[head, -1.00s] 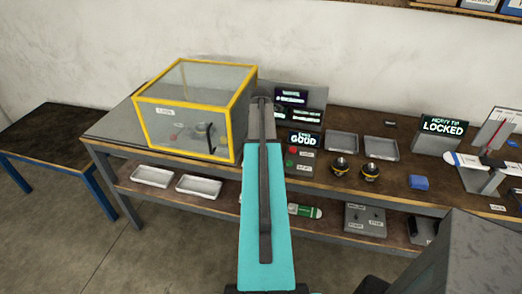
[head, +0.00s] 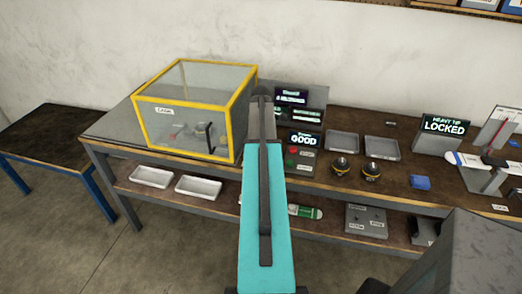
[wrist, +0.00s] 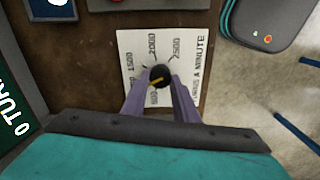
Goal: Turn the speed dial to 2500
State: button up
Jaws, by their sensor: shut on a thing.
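The speed dial (wrist: 161,72) is a dark round knob with a yellow mark, on a white plate (wrist: 128,42) in the wrist view. Printed numbers around it include 1500, 2000 and 2500, with "TURNS A MINUTE" along the right side. The yellow mark lies toward the lower left of the knob, away from the 2500 label (wrist: 175,48). My gripper (wrist: 160,82) has its two fingers on either side of the knob and is shut on it. The fingers hide part of the lower plate. In the head view, my arm hides the dial.
A yellow-framed clear box (head: 195,108) stands at the bench's left. Right of my arm are a display reading GOOD (head: 304,139), trays (head: 343,143), two dark round parts (head: 341,168), a blue block (head: 420,182) and a LOCKED sign (head: 443,126).

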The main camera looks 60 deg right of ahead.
jog(key=m, duration=0.3)
jog(key=shift+s+d+m, duration=0.1)
jog(key=shift+m, duration=0.2)
jog(key=m, duration=0.4)
jog(key=shift+d+m+b, duration=0.1)
jog(key=shift+m+b, duration=0.2)
jog(key=shift+b, duration=0.05)
jog(key=m, duration=0.7)
jog(key=shift+s, duration=0.15)
jog(key=m, duration=0.3)
jog(key=shift+m, duration=0.3)
jog(key=m, duration=0.4)
jog(key=shift+s+b, duration=0.15)
jog(key=shift+b, duration=0.15)
jog(key=m, duration=0.4)
jog(key=shift+m, duration=1.7)
